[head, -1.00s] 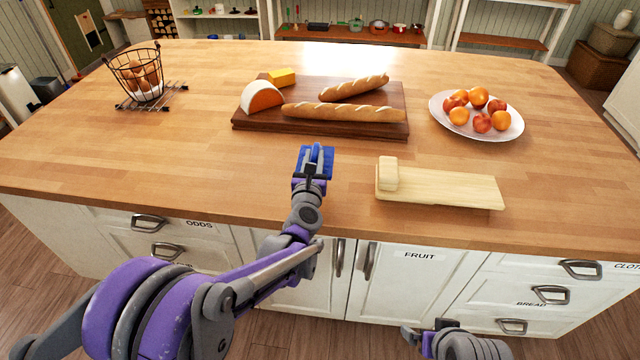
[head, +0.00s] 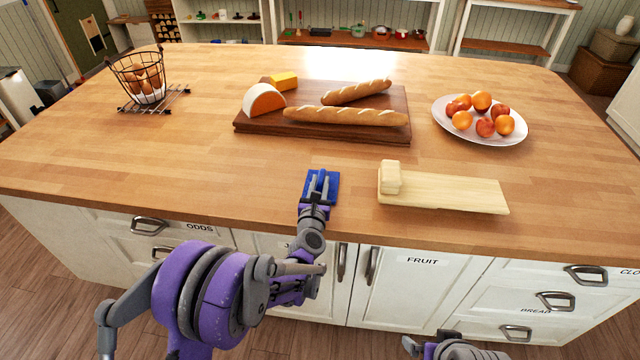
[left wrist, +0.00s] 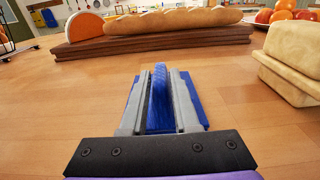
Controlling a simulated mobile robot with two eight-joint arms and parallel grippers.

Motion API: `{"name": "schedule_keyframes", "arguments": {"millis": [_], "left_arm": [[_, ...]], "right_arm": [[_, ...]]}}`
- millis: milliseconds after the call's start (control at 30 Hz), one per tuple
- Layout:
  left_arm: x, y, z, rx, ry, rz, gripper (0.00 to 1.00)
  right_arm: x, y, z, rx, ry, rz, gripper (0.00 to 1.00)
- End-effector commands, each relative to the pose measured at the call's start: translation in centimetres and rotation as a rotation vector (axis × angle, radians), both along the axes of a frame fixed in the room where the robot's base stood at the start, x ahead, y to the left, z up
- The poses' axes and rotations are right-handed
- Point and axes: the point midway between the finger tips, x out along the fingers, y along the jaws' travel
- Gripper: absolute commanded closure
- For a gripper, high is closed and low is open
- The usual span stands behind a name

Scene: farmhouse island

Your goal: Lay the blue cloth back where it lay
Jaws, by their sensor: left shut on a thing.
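The blue cloth (head: 332,186) is at the front of the wooden island top, left of the pale board. My left gripper (head: 320,186) reaches over the front edge and is shut on it. In the left wrist view a raised fold of the blue cloth (left wrist: 160,100) stands between the two grey fingers (left wrist: 160,103), and flatter parts spread out on both sides at counter level. The fingers hide part of the cloth. My right gripper (head: 430,346) shows only partly at the bottom edge, in front of the drawers; its jaws are not clear.
A pale board with a block (head: 440,190) lies right of the cloth. Behind are a dark board (head: 330,133) with bread and cheese, a plate of fruit (head: 440,112) and a wire egg basket (head: 122,72) on a rack. The counter left of the cloth is clear.

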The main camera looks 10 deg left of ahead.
Motion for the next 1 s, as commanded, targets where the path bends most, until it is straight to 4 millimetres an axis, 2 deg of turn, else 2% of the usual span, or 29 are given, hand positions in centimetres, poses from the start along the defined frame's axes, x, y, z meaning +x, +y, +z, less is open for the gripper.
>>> {"name": "schedule_keyframes", "arguments": {"millis": [200,233,367,400,733,867,1000], "left_arm": [[0.0,0.0,-0.3,0.000,0.000,0.000,1.00],[0.0,0.0,-0.3,0.000,0.000,0.000,0.67],[0.0,0.0,-0.3,0.000,0.000,0.000,0.44],[0.0,0.0,-0.2,0.000,0.000,0.000,0.41],[0.0,0.0,0.2,0.000,0.000,0.000,0.41],[-1.7,0.0,0.0,-0.001,0.001,-0.001,0.41],[-4.7,0.0,0.0,0.000,0.002,-0.001,0.41]], "right_arm": [[0.0,0.0,-0.1,0.000,0.001,0.000,0.00],[0.0,0.0,-0.1,0.000,0.000,0.000,0.00],[0.0,0.0,-0.1,0.000,0.000,0.000,0.00],[0.0,0.0,-0.1,0.000,0.000,0.000,0.00],[0.0,0.0,0.1,0.000,-0.001,0.000,0.00],[-0.2,0.0,-0.4,0.000,0.003,0.000,0.00],[-0.4,0.0,-1.2,0.000,0.008,0.000,0.00]]}}
